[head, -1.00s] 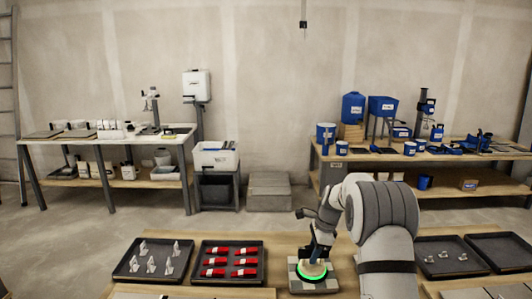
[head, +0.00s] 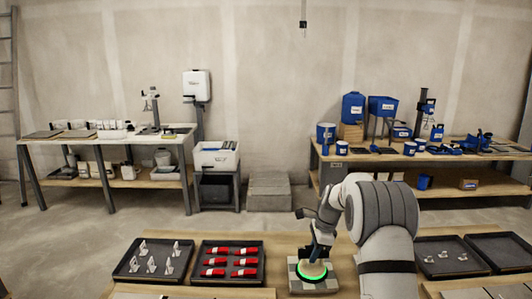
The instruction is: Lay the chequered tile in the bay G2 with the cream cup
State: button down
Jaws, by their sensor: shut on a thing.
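The chequered tile (head: 300,287), in grey and pale squares, lies at the bottom centre of the head view. A round cup (head: 312,272) with a glowing green ring rests on top of the tile. I cannot make out a cream colour on it. My gripper (head: 318,252) is directly above the cup and shut on it, with the fingers partly hidden by my arm. The underside of the tile is hidden, so I cannot tell whether it touches what is below. I cannot pick out a bay marked G2.
A dark tray (head: 155,246) holds several pale clips, and another tray (head: 206,275) holds several red pieces. Two dark trays stand right of my arm, one (head: 431,243) with small pale parts. A wooden workbench (head: 345,155) and a white-topped bench (head: 80,146) stand behind.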

jog(key=shift+a+r+p+v, duration=0.1)
jog(key=shift+a+p+v, duration=0.3)
jog(key=shift+p+v, duration=1.05)
jog(key=shift+a+r+p+v, duration=0.1)
jog(key=shift+a+p+v, duration=0.3)
jog(key=shift+p+v, duration=1.05)
jog(key=shift+a+r+p+v, duration=0.1)
jog(key=shift+a+p+v, duration=0.55)
jog(key=shift+v, duration=1.35)
jog(key=shift+d, duration=0.25)
jog(key=shift+r+p, duration=0.75)
jog(key=shift+p, duration=0.15)
jog(key=shift+s+a+f+b, duration=0.15)
jog(key=shift+s+a+b, duration=0.15)
jog(key=shift+s, duration=0.05)
jog(key=s+a, duration=0.7)
jog(key=s, duration=0.4)
jog(key=s+a, duration=0.7)
jog(key=s, duration=0.4)
jog(key=s+a, duration=0.8)
jog(key=s, duration=0.4)
jog(key=shift+s+f+b, duration=0.1)
jog(key=shift+f+b, duration=0.1)
jog(key=shift+b, duration=0.25)
jog(key=shift+d+b+x, duration=0.2)
jog(key=shift+b+x, duration=0.45)
jog(key=shift+x, duration=0.25)
jog(key=shift+d+b+x, duration=0.25)
jog(key=shift+b+x, duration=0.35)
jog(key=shift+x, duration=0.3)
